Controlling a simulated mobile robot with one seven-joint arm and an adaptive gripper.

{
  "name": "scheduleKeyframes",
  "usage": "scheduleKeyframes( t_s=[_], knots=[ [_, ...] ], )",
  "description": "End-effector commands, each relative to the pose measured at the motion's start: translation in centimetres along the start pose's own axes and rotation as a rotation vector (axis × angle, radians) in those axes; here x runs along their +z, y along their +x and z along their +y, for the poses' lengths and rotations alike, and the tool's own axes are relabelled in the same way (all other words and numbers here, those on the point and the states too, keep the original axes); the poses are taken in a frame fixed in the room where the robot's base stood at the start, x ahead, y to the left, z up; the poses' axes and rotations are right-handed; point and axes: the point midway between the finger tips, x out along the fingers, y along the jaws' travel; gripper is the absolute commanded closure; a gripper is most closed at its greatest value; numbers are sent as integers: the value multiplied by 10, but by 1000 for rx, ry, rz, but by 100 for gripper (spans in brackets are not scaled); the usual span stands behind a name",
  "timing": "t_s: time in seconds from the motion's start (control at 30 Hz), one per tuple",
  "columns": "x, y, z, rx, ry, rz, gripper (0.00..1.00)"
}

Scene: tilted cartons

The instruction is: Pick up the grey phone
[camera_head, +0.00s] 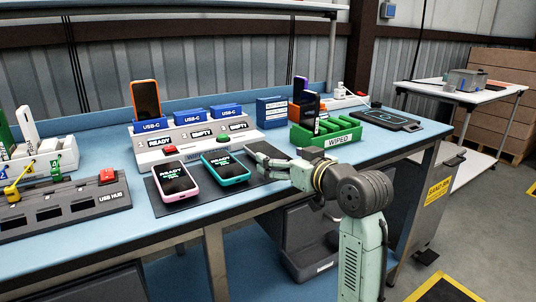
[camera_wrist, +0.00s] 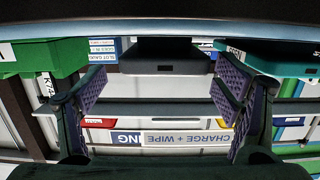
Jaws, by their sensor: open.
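My gripper (camera_head: 264,154) is open and low over the right part of the dark mat (camera_head: 241,171), to the right of the teal-cased phone (camera_head: 226,168). In the wrist view its two purple-padded fingers (camera_wrist: 161,88) stand wide apart. A dark grey slab with a small port in its end, which looks like the grey phone (camera_wrist: 165,56), shows in the gap between them, with space at both sides. I cannot tell its depth from the fingers. The teal phone also shows at the right in the wrist view (camera_wrist: 268,60).
A pink-cased phone (camera_head: 175,183) lies left of the teal one. Behind stand the white charging station (camera_head: 180,147), with an orange phone (camera_head: 146,100), and the green rack (camera_head: 328,136) holding phones. A USB hub (camera_head: 70,205) lies at left. A dark tray (camera_head: 390,119) is farther right.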

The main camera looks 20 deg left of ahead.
Motion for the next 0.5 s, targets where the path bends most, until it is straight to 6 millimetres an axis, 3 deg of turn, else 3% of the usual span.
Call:
scheduleKeyframes(
  t_s=[0.3,0.5],
  knots=[
    [2,44,-4,-2,1,-2,17],
    [3,51,-4,0,0,0,17]
  ],
)
